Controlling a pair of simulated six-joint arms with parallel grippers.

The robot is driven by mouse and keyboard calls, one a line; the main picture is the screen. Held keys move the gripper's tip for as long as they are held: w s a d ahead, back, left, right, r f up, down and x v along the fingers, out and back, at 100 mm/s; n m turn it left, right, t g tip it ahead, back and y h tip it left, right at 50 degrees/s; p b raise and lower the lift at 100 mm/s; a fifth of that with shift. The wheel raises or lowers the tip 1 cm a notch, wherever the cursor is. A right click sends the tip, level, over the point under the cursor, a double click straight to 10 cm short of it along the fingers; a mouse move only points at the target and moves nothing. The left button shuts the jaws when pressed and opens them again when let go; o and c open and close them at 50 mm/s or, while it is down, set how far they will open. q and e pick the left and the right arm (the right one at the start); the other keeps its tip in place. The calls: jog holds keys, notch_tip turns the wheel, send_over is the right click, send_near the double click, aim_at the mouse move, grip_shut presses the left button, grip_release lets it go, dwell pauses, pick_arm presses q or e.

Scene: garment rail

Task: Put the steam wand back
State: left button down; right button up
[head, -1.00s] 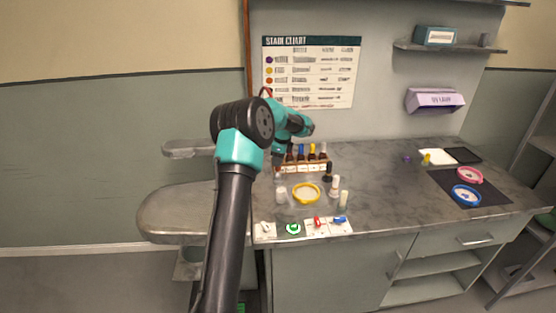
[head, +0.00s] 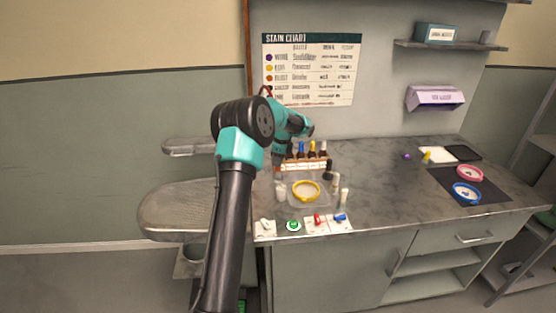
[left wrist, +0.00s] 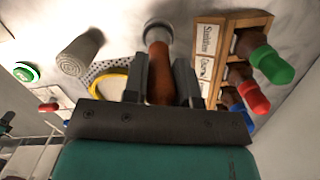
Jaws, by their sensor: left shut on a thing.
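My left gripper (head: 277,176) points down at the left end of the wooden bottle rack in the head view. In the left wrist view my left gripper (left wrist: 161,85) is shut on a brown cylinder (left wrist: 159,70) with a grey round end, which looks like an amber bottle. I cannot make out the steam wand for certain. A thin red curve (head: 265,91) shows behind my arm at the wall panel, and my arm hides most of what is there. My right gripper is not in view.
The wooden rack (head: 305,167) holds several colour-capped bottles. A yellow-ringed dish (head: 306,190), small pale bottles (head: 343,196) and several tagged clips stand in front of it. The counter's middle (head: 385,180) is clear. Pink (head: 469,173) and blue (head: 466,193) rings lie at right.

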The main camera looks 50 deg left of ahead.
pick_arm(q)
jog(key=shift+f, duration=0.2)
dwell(0.4)
jog(key=c, duration=0.5)
grip_release()
jog(key=shift+r, duration=0.15)
dwell(0.5)
jog(key=shift+r, duration=3.6)
jog(key=shift+d, duration=0.1)
